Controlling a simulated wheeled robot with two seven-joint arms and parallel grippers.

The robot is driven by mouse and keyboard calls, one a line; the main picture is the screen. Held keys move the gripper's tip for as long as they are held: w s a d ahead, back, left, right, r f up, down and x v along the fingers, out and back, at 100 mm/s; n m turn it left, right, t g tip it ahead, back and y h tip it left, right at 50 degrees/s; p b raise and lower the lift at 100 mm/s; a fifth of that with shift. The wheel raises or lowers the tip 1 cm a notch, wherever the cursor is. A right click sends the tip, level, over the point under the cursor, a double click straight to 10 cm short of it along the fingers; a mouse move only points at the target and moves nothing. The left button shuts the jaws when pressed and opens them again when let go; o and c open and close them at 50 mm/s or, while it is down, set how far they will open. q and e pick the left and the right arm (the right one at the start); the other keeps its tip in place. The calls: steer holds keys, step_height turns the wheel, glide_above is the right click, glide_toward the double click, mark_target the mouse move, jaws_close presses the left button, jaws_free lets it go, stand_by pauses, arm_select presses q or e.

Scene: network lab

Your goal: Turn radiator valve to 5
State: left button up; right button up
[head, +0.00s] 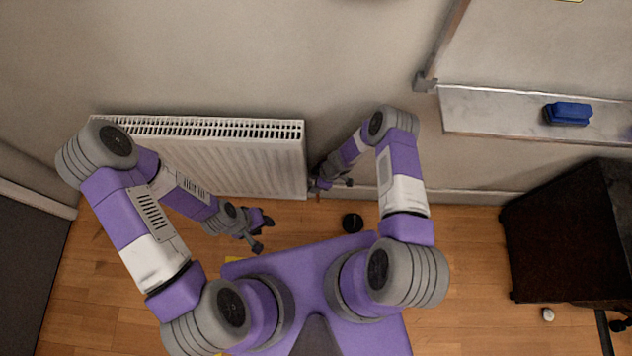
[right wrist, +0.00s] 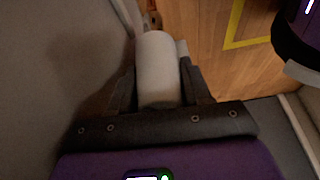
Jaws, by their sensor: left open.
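The white radiator (head: 230,162) is on the wall at the left centre of the head view. Its valve, a white cylinder (right wrist: 157,62), fills the middle of the right wrist view. My right gripper (head: 330,183) is at the radiator's right end, and its dark fingers (right wrist: 158,80) lie against both sides of the valve, shut on it. In the head view the gripper hides the valve. No number on the valve can be read. My left gripper (head: 262,232) is open and empty, in front of the radiator and apart from it.
A small black round object (head: 352,221) is on the wooden floor right of the radiator. A dark cabinet (head: 565,230) stands at the right. A wall ledge (head: 490,112) with a blue eraser (head: 567,113) is at upper right. Yellow tape (right wrist: 235,30) marks the floor.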

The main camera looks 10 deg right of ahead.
steer(key=shift+c, duration=0.7)
steer(key=shift+m+p, duration=0.7)
steer(key=shift+m, duration=0.2)
steer(key=shift+w+d+m+t+h+p, duration=0.15)
steer(key=shift+m+t+h, duration=0.15)
steer(key=shift+m, duration=0.35)
steer(key=shift+m+t+h+p, duration=0.2)
steer(key=shift+m+t, duration=0.2)
steer(key=shift+m, duration=0.25)
steer(key=o, duration=1)
steer(key=shift+c, duration=0.2)
steer(key=shift+a+n, duration=0.2)
steer(key=shift+n, duration=0.1)
